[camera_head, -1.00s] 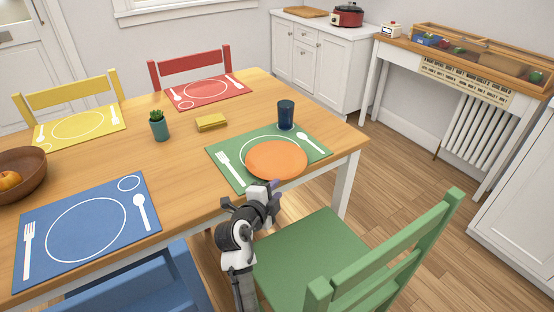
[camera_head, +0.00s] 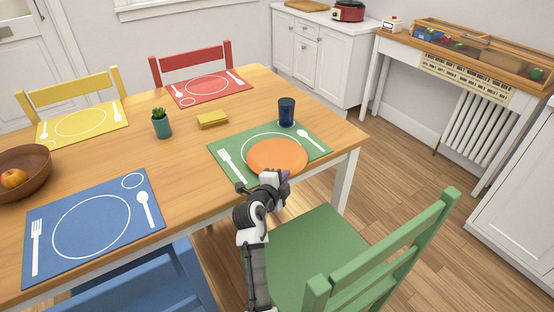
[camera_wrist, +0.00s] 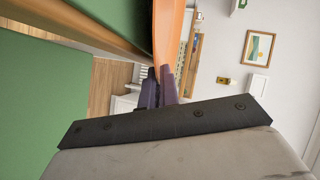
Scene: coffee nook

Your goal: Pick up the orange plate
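The orange plate (camera_head: 277,155) lies on the green placemat (camera_head: 229,152) at the near right edge of the table, covering part of the mat's printed circle. My gripper (camera_head: 284,177) is at the plate's near rim, just off the table edge and above the green chair. In the wrist view the orange plate (camera_wrist: 166,28) shows edge-on, and its rim comes down to the dark purple fingertips of my gripper (camera_wrist: 160,76). The fingers look close together around the rim. Whether they are pressed on it cannot be told.
A dark blue cup (camera_head: 286,112) stands at the mat's far side. A yellow sponge-like block (camera_head: 213,120) and a potted plant (camera_head: 161,125) are further left. The green chair (camera_head: 325,255) stands below my arm. A wooden bowl (camera_head: 30,180) is at the far left.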

